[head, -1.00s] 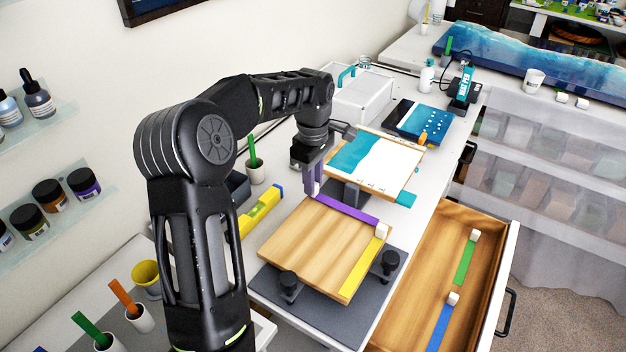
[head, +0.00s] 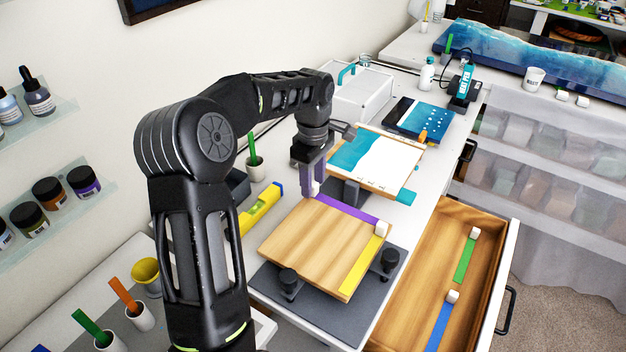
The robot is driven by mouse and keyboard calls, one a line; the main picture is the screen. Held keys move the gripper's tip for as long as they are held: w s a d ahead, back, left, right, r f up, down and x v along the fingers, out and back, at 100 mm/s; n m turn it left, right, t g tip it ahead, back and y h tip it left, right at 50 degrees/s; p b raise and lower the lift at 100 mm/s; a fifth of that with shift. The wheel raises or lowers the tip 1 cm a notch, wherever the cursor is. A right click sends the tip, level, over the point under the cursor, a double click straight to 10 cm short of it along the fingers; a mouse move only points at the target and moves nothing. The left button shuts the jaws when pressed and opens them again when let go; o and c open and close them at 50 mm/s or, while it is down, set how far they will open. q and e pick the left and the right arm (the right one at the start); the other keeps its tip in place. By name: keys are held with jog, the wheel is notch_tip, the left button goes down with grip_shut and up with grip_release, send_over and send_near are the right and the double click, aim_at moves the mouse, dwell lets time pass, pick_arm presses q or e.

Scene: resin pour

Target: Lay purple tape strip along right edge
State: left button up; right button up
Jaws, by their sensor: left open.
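The wooden board (head: 315,245) lies on a dark grey mat. The purple tape strip (head: 345,208) lies along the board's far edge, from its far left corner to near the far right corner. A yellow strip (head: 362,268) with a white block (head: 381,229) at its far end runs along the board's right edge. My left gripper (head: 313,190) is open at the purple strip's left end, with a small white piece showing at its fingers. Whether the fingers touch the strip is hard to tell. My right gripper is not in view.
The open drawer (head: 411,300) at right holds a green strip (head: 465,260) and a blue strip (head: 440,325). Dark knobs (head: 288,279) stand beside the board. Behind it is a teal and white panel (head: 375,160). A yellow level (head: 261,208) lies to the left.

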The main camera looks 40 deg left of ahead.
pick_arm(q)
notch_tip(320, 180, up, 6)
jog(key=shift+r+b, duration=0.15)
jog(key=shift+b, duration=0.3)
notch_tip(320, 180, up, 6)
jog(key=p, duration=0.4)
jog(key=shift+p, duration=0.4)
